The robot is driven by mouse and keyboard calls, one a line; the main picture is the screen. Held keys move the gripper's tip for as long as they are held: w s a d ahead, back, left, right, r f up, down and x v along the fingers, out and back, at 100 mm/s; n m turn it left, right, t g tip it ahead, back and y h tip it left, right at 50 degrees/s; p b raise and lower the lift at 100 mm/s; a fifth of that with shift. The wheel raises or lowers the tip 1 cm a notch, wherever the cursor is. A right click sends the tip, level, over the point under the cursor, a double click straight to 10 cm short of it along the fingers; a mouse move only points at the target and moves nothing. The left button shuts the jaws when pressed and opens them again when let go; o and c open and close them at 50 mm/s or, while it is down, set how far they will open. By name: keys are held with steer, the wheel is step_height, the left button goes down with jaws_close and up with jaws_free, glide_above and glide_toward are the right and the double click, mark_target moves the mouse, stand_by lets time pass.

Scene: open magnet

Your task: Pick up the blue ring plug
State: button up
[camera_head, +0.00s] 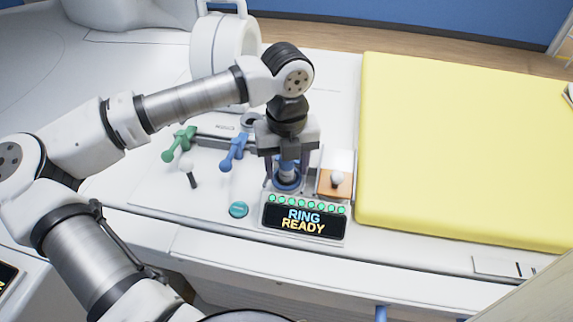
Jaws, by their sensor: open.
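The blue ring plug (287,181) stands upright at its round blue base on the white console, just behind the display. My gripper (285,168) points down over it, with its dark fingers on either side of the plug's upper part. The jaws are open. The gripper body hides the top of the plug, and I cannot tell whether either finger touches it.
A display (304,220) reads "RING READY" under a row of green lights. Blue (234,152) and green (178,143) handles, a small lever (189,171) and a teal button (238,210) lie left. An orange block with a white knob (336,181) and a yellow pad (470,150) lie right.

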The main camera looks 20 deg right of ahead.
steer(key=shift+f, duration=0.1)
steer(key=shift+c, duration=0.4)
jaws_close()
step_height(320, 180, up, 10)
steer(key=shift+r+b, duration=0.1)
steer(key=shift+b, duration=0.9)
